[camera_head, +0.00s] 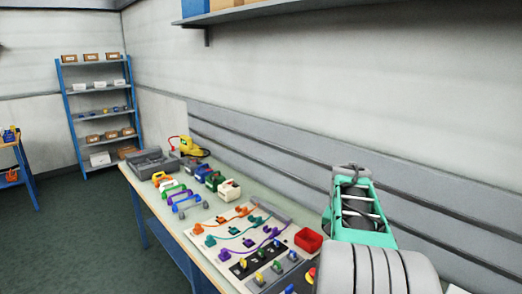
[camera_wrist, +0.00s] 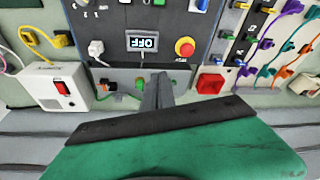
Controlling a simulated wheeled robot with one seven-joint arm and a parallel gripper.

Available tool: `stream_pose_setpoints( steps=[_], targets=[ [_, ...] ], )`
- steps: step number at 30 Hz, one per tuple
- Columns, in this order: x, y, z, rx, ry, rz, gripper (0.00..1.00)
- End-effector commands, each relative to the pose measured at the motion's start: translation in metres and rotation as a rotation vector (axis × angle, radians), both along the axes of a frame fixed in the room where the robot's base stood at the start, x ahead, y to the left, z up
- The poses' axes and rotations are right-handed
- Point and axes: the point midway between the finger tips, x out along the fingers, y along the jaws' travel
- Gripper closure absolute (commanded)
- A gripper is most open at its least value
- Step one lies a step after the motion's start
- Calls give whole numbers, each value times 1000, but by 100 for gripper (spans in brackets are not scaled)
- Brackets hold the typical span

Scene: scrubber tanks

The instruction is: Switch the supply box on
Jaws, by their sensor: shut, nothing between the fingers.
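In the wrist view, seen upside down, a dark panel (camera_wrist: 120,18) carries a display (camera_wrist: 142,43) reading OFF and a round red button on a yellow base (camera_wrist: 185,47). I take it for the supply box. A white box with a red rocker switch (camera_wrist: 62,88) stands at the left. My gripper (camera_wrist: 156,82) is shut and empty, its tips over the strip just right of the green part. Contact cannot be told. In the head view my arm hides most of this area.
A red bin (camera_head: 308,239) and a board with coloured cables (camera_head: 240,237) lie on the bench, left of my arm. Colored handles, small boxes and a grey tray (camera_head: 152,163) are farther along. The wall (camera_head: 300,110) runs close behind the bench.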

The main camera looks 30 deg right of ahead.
Motion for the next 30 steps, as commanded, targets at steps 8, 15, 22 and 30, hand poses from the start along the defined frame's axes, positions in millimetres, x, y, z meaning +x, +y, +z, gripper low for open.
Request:
stream_pose_setpoints(
  steps=[8,15,22,30],
  targets=[
    [12,248,-1,-64,-66,649,100],
    [-37,354,-32,-90,-117,1013,100],
    [-41,359,-35,-90,-118,1036,100],
    [-41,359,-35,-90,-117,1034,100]
  ],
)
